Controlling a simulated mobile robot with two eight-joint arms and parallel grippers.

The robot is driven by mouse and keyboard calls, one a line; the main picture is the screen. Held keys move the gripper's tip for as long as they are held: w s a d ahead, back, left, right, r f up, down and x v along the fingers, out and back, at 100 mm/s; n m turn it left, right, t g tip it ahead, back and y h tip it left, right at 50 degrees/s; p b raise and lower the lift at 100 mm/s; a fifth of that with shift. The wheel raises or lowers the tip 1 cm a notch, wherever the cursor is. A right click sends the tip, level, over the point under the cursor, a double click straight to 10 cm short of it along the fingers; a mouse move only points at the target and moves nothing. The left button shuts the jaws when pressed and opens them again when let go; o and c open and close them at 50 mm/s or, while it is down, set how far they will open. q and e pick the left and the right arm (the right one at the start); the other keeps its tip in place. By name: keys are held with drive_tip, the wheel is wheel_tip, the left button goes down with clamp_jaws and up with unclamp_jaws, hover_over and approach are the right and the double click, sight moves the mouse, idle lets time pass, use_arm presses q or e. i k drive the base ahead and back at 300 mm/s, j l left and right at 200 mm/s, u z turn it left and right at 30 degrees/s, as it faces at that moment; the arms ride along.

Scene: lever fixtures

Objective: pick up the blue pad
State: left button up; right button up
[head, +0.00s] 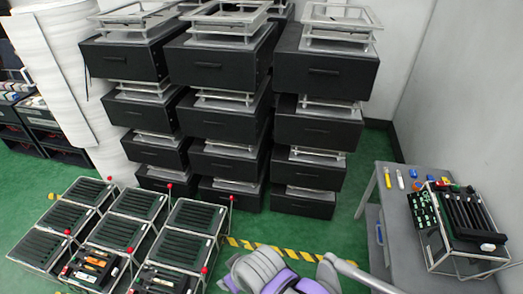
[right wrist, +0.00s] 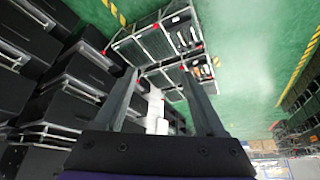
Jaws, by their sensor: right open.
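A small blue pad (head: 413,173) lies on the grey table at the right of the head view, near its back edge. A yellow item and a white item lie to its left, and a black rack stands to its right. The pad does not show in the right wrist view. My right gripper (right wrist: 160,75) is open in the right wrist view, with nothing clearly between its fingers. Neither gripper shows in the head view; only grey and purple parts of my own body show at its bottom.
The grey table (head: 397,216) carries a black slotted rack (head: 468,220) in a metal frame. Stacked black boxes (head: 318,80) stand at the back. Framed racks with red knobs (head: 130,232) stand at the lower left. Yellow-black tape (head: 285,250) marks the green floor.

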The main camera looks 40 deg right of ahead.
sight(413, 173)
drive_tip(key=z, duration=2.8)
drive_tip(key=i+j, duration=0.25)
drive_tip(key=i, duration=0.2)
drive_tip(key=i+j, duration=0.3)
drive_tip(key=i+j+u, duration=0.1)
drive_tip(key=i+j, duration=0.15)
drive_tip(key=i, duration=0.3)
drive_tip(key=i+j, duration=0.2)
drive_tip(key=i, duration=0.2)
drive_tip(key=i+j, duration=0.25)
drive_tip(key=i, duration=0.2)
drive_tip(key=u, duration=0.05)
